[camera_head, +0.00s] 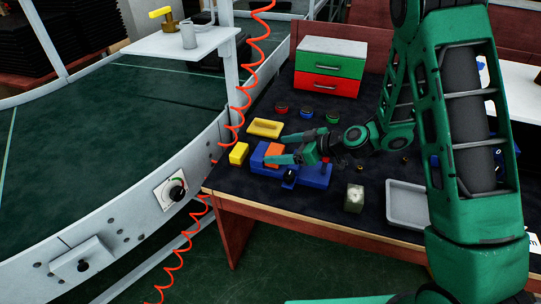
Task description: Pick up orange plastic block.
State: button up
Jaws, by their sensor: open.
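The orange plastic block (273,149) is on the dark work table, at the blue object (309,177). It shows between the two fingers of my gripper (268,148). My gripper reaches in from the right, and its green fingers point left, spread apart on the far and near sides of the block. The near finger partly covers the lower part of the block. I cannot tell whether either finger touches it.
A yellow block (238,154) and a yellow tray-like piece (266,128) lie to the left. A green and red drawer box (330,67) stands behind. A grey tray (407,204) lies at right. The curved conveyor (110,110) and an orange coiled hose (239,100) flank the table's left side.

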jog(key=c, duration=1.4)
jog(key=shift+c, duration=0.5)
jog(key=shift+r, duration=0.15)
